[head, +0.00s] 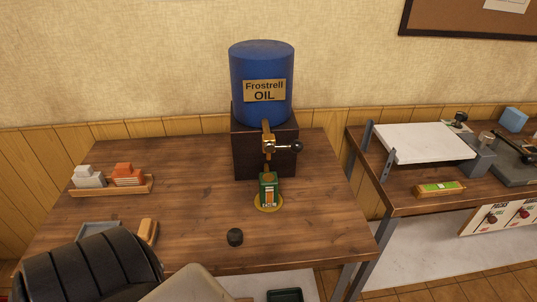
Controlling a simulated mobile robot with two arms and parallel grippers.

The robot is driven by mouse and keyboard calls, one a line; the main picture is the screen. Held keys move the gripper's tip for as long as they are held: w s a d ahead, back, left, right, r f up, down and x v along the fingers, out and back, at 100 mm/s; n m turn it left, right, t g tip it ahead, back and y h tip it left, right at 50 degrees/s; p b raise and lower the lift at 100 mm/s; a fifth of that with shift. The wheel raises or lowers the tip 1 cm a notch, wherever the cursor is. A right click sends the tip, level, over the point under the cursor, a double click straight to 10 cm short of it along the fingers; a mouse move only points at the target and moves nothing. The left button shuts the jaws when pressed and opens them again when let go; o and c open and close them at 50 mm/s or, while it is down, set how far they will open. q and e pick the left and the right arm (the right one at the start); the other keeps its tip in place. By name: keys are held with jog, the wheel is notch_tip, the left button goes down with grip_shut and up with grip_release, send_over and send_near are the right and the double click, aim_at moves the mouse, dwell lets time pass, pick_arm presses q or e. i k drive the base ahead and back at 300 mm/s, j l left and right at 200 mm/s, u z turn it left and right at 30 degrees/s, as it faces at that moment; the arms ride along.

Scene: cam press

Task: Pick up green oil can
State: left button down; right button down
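The green oil can (268,188) stands upright on a round yellow disc (259,207) on the left wooden table, in the head view. It has a lighter label with dark lettering and a narrow brownish top. It stands just in front of a dark wooden stand (245,154) and below a brass tap (269,145) with a dark-knobbed lever. The tap belongs to a blue barrel (262,65) labelled "Frostrell OIL" on the stand. Neither of my gripper tips shows in this view, and nothing visible touches the can.
A tray (110,190) with white and orange items lies left. A right-hand bench (410,207) carries a white board (422,141) and a yellow-green item (440,188). The table around the can is mostly clear.

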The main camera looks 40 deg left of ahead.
aim_at(268, 181)
jog(key=u, duration=1.35)
jog(key=i+l+u, duration=0.2)
jog(key=l, duration=0.35)
jog(key=l+u, duration=0.15)
jog(key=l, duration=0.4)
